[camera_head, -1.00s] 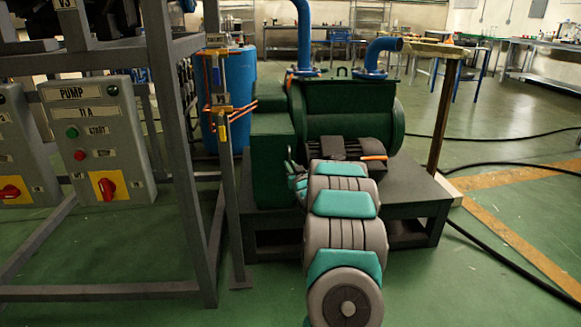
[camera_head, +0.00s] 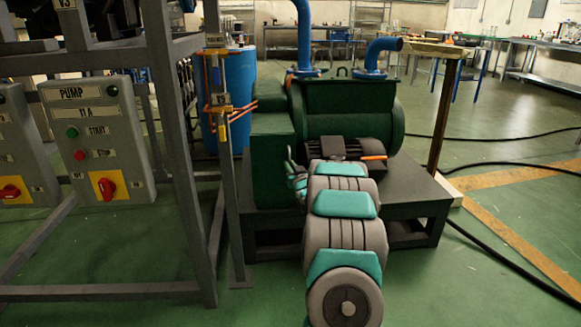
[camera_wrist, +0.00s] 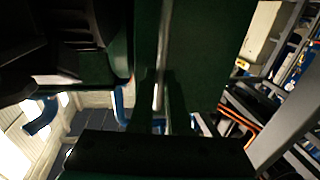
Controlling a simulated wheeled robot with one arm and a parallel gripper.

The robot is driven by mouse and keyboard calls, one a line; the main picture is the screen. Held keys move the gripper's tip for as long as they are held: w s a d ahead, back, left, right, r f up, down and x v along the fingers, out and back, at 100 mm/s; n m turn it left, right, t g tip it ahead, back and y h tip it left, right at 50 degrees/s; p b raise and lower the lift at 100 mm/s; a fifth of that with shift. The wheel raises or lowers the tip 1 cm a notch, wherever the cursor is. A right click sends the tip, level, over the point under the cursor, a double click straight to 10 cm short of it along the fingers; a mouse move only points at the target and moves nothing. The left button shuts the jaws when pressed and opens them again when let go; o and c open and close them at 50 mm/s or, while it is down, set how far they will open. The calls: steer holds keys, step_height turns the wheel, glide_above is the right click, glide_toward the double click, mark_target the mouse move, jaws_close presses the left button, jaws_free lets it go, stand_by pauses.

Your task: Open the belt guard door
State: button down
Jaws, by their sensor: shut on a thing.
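The belt guard door is part of the dark green guard box (camera_head: 272,160) at the left of the green pump (camera_head: 350,115) in the head view. The box looks closed from this side. In the wrist view, dark green panels (camera_wrist: 212,45) fill the upper middle, with a pale narrow strip (camera_wrist: 165,45) between them. My gripper (camera_wrist: 160,92) is shut on this strip at the guard. Whether the strip is a handle or the door's edge I cannot tell. In the head view my arm reaches to the box's right side, and the fingertips are hidden.
A grey frame post (camera_head: 178,150) and pump control boxes (camera_head: 98,140) stand to the left. A blue drum (camera_head: 240,95) stands behind the guard. The pump sits on a dark plinth (camera_head: 415,195). Black hoses (camera_head: 510,262) lie on the green floor at right, which is otherwise mostly clear.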

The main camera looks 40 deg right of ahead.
steer(key=shift+a, duration=0.15)
steer(key=w+a+m+g+h+p, duration=0.2)
steer(key=a+m+g+h+p, duration=0.7)
steer(key=a, duration=1.1)
steer(key=shift+w+a+r+m+g+h+p, duration=0.2)
steer(key=shift+a+m+g+h+p, duration=0.15)
steer(key=shift+g+h+p, duration=0.45)
stand_by(0.5)
